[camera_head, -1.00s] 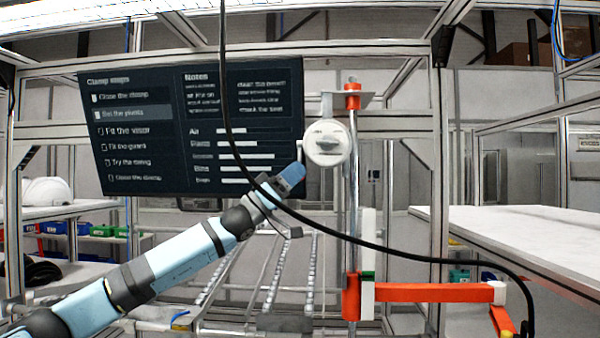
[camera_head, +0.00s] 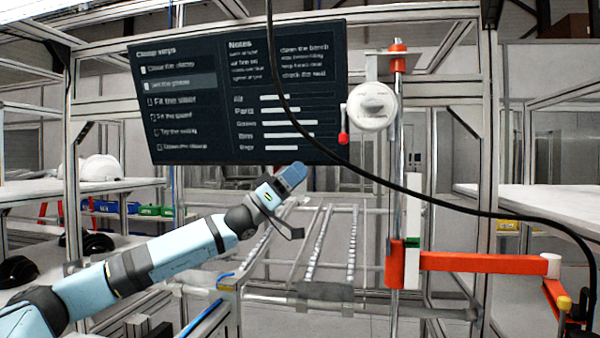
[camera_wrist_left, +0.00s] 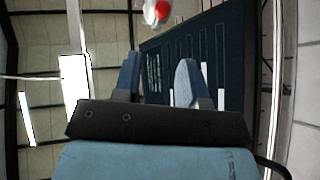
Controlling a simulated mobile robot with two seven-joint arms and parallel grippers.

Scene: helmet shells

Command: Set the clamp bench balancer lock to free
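The bench balancer is a round white housing (camera_head: 372,106) with a raised grey knob on its face, mounted high on the clamp's upright post. Its lock appears to be the short lever with a red ball end (camera_head: 343,138) at the housing's left side, hanging down. The red ball also shows at the top of the left wrist view (camera_wrist_left: 162,10). My left gripper (camera_head: 296,170) is below and left of the red ball, apart from it. In the left wrist view its two fingers (camera_wrist_left: 158,80) stand apart with nothing between them. My right gripper is out of view.
A dark screen (camera_head: 235,95) hangs behind my left gripper. A black cable (camera_head: 420,197) sweeps across in front of the post. The clamp's orange arm (camera_head: 475,262) extends right from the post. A white shelf with helmet shells (camera_head: 95,168) is at left.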

